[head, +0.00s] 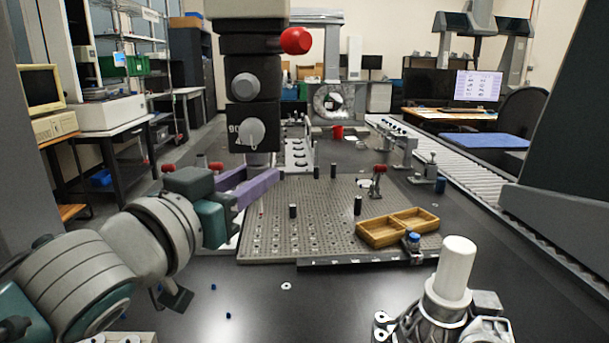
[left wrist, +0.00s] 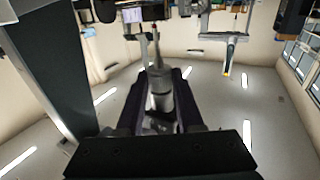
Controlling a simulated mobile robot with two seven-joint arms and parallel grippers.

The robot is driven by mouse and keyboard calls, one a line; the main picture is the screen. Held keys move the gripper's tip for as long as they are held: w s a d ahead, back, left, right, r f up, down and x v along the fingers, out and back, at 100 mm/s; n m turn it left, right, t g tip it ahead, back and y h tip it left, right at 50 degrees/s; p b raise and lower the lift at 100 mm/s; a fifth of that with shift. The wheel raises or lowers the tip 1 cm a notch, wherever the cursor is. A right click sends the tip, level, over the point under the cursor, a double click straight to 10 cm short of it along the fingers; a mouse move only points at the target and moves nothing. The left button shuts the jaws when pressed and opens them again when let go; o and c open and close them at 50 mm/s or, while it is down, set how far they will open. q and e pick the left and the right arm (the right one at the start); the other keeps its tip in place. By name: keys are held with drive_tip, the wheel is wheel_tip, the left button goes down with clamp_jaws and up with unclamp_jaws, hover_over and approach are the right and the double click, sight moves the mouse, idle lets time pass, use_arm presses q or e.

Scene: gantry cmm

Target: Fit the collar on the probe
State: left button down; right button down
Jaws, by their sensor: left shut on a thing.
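The probe head (head: 252,90) hangs in the upper left middle of the head view, a stack of black blocks with a red knob and a grey dial. In the head view the fingers mostly hide this piece. I cannot tell whether it touches the probe.
A grey perforated plate (head: 330,215) lies below the probe, with several black posts and a wooden tray (head: 380,234) at its right. A washer (head: 286,286) lies on the dark table. The front middle is mostly clear.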

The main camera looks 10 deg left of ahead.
idle(0.3)
use_arm(q)
drive_tip(key=shift+c, duration=2.3)
unclamp_jaws()
drive_tip(key=shift+s, duration=0.1)
drive_tip(key=v, duration=0.9)
drive_tip(key=shift+s+p, duration=0.3)
drive_tip(key=shift+s, duration=0.1)
drive_tip(key=shift+a, duration=0.1)
